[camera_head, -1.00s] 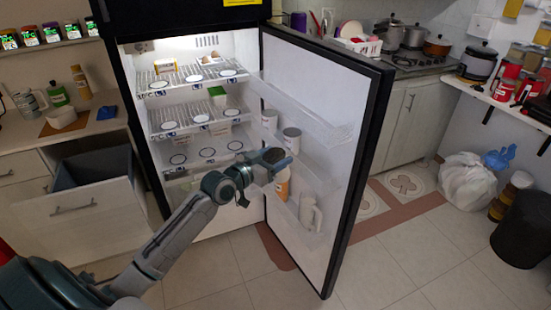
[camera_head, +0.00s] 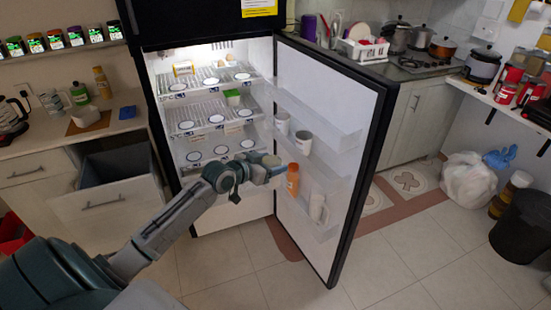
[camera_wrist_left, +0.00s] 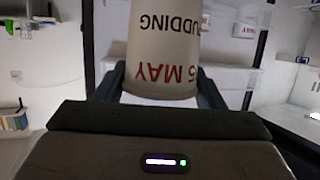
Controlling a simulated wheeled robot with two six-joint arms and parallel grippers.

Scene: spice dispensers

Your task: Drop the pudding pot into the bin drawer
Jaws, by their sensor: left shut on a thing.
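The pudding pot (camera_wrist_left: 163,45) is a pale tub with "PUDDING" and a red "MAY" date, upside down in the left wrist view. My left gripper (camera_head: 268,173) is shut on it, and the fingers flank its sides. In the head view the gripper is in front of the open fridge, left of the orange bottle on the door; the pot (camera_head: 270,160) shows only small there. The bin drawer (camera_head: 110,206) is pulled open left of the fridge, with a dark grey bin (camera_head: 120,165) inside. The gripper is to the right of the drawer and apart from it. My right gripper is not in view.
The fridge door (camera_head: 345,130) stands open on the right; its shelves hold cups (camera_head: 303,142), an orange bottle (camera_head: 293,181) and a pale jug (camera_head: 318,208). Fridge shelves (camera_head: 205,118) are behind the gripper. The tiled floor (camera_head: 240,265) in front is clear.

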